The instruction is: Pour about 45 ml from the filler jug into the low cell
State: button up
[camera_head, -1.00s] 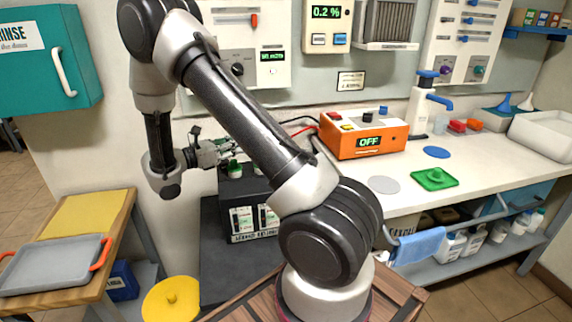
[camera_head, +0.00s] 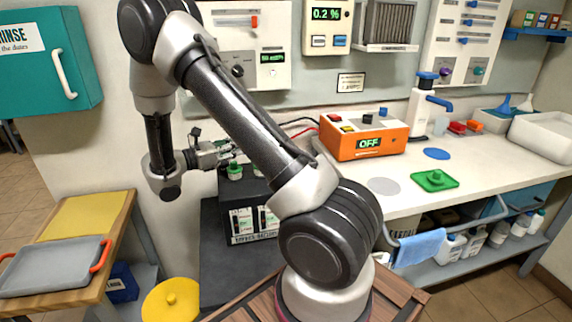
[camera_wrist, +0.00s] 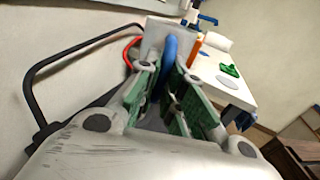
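In the wrist view, a pale jug (camera_wrist: 153,42) with a blue handle (camera_wrist: 168,58) is at the fingertips. My gripper (camera_wrist: 164,72) has its green-padded fingers on either side of this handle and appears closed on it. In the head view my gripper (camera_head: 228,153) is above the dark battery (camera_head: 229,192), partly behind my arm; the jug is hidden there. A green cap (camera_head: 235,171) shows on the battery top. My arm hides the rest of the top, and I cannot tell which cell is low. No liquid stream is visible.
An orange charger (camera_head: 345,147) reading OFF stands on the white bench (camera_head: 480,170). A wooden side table (camera_head: 120,225) holds a grey tray (camera_head: 55,267). A yellow lidded item (camera_head: 171,302) is low in front.

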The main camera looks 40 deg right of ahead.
grip_shut()
jog(key=shift+r, duration=2.5)
jog(key=shift+a, duration=0.15)
